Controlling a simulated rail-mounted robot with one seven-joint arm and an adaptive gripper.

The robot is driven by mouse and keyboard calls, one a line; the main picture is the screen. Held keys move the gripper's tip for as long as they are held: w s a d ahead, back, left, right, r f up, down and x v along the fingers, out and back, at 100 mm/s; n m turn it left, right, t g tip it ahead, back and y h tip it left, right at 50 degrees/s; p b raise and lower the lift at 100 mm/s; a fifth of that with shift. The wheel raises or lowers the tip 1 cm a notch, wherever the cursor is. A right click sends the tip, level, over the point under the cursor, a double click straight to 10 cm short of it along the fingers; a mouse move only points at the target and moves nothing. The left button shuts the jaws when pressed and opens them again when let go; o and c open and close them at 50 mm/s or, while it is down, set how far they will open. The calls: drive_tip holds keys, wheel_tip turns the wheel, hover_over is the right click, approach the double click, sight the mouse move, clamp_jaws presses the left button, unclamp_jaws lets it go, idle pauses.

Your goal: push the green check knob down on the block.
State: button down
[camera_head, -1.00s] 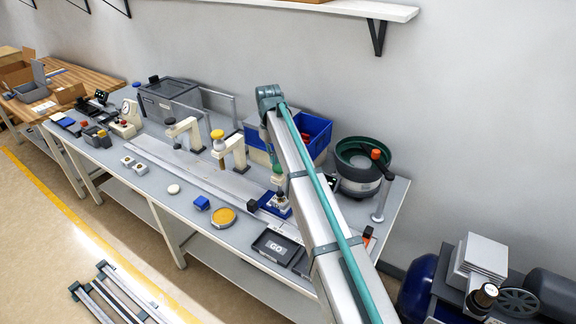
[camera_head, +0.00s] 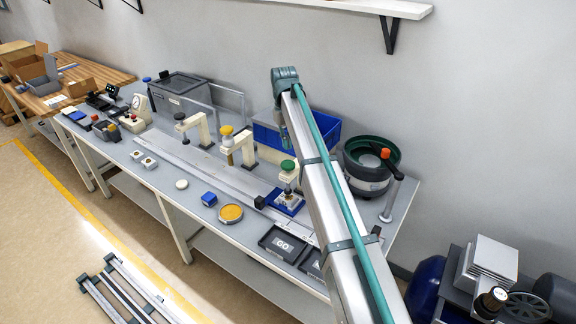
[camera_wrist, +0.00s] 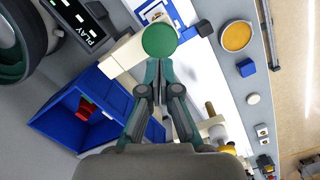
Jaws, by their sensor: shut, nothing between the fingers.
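The round green check knob (camera_head: 288,166) sits on top of a cream press post, above the block (camera_head: 287,199) in its blue fixture on the bench. In the wrist view the knob (camera_wrist: 159,41) is a green disc just beyond my fingertips, and part of the blue fixture (camera_wrist: 158,10) shows past it. My gripper (camera_wrist: 157,65) is shut and empty, its fingers pointing towards the knob. I cannot tell whether the fingertips touch the knob. In the head view my arm hides much of the gripper.
A blue bin (camera_head: 312,132) and a green bowl feeder (camera_head: 371,161) stand behind and right of the fixture. Another post with a yellow knob (camera_head: 227,131) stands to the left. An orange dish (camera_head: 231,213), a blue block (camera_head: 209,199) and a GO tray (camera_head: 283,245) lie in front.

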sight(288, 164)
drive_tip(key=f+b, duration=0.1)
drive_tip(key=f, duration=0.2)
drive_tip(key=f+b, duration=0.1)
drive_tip(key=f, duration=0.1)
drive_tip(key=shift+s+d+f+b, duration=0.15)
drive_tip(key=shift+s+f+b, duration=0.1)
drive_tip(key=shift+f+b, duration=0.1)
drive_tip(key=shift+f, duration=0.1)
drive_tip(key=shift+f, duration=1.15)
drive_tip(key=w, duration=0.1)
drive_tip(key=w+a+r, duration=0.1)
drive_tip(key=shift+w+a, duration=0.25)
drive_tip(key=shift+w, duration=0.05)
drive_tip(key=shift+r, duration=0.1)
